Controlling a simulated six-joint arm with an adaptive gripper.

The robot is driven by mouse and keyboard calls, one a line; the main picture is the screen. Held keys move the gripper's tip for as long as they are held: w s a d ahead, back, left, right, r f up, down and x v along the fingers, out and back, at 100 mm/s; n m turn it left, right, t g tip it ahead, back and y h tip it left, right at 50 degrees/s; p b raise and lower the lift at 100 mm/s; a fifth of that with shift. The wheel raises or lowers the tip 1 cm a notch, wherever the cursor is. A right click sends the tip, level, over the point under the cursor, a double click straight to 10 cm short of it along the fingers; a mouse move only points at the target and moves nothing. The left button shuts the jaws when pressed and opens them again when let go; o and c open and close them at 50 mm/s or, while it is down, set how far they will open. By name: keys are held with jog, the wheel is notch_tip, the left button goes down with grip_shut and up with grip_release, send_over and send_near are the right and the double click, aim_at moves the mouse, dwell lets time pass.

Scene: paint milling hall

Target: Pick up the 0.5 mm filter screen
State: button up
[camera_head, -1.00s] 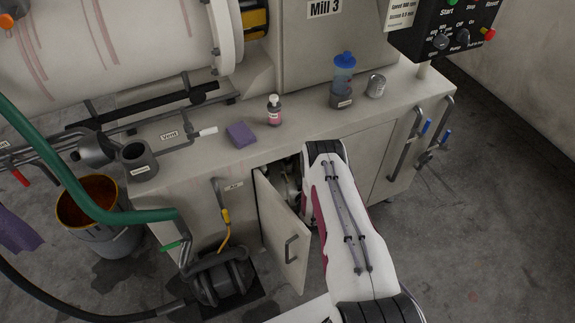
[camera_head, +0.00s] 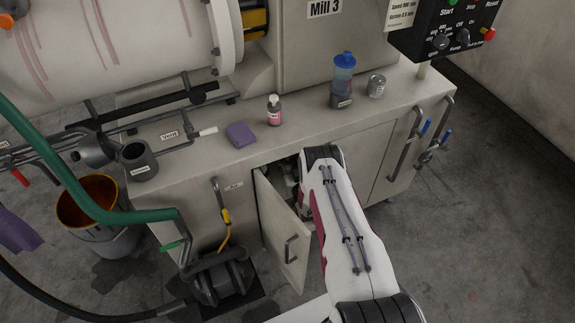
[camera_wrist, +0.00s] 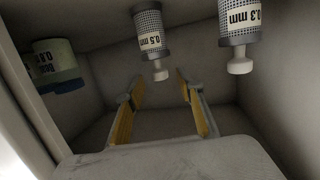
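The 0.5 mm filter screen (camera_wrist: 151,34) is a grey mesh cylinder with a white label and a pale knob at its lower end. It appears at the top middle of the wrist view, inside a cabinet, and is only partly shown. My gripper (camera_wrist: 158,84) is open, its two yellow-padded fingers spread apart with nothing between them. The screen appears beyond and above the fingertips, apart from them. In the head view my arm reaches into the cabinet opening, and my gripper is hidden there.
The 0.3 mm screen (camera_wrist: 239,28) is to the right of the 0.5 mm one. A container with a pale green label (camera_wrist: 55,58) is at left. Cabinet walls surround the gripper closely. The cabinet door (camera_head: 283,232) stands open left of my arm.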

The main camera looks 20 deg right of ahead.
jog(key=shift+w, duration=0.45)
dwell(0.3)
jog(key=shift+d, duration=0.1)
grip_shut()
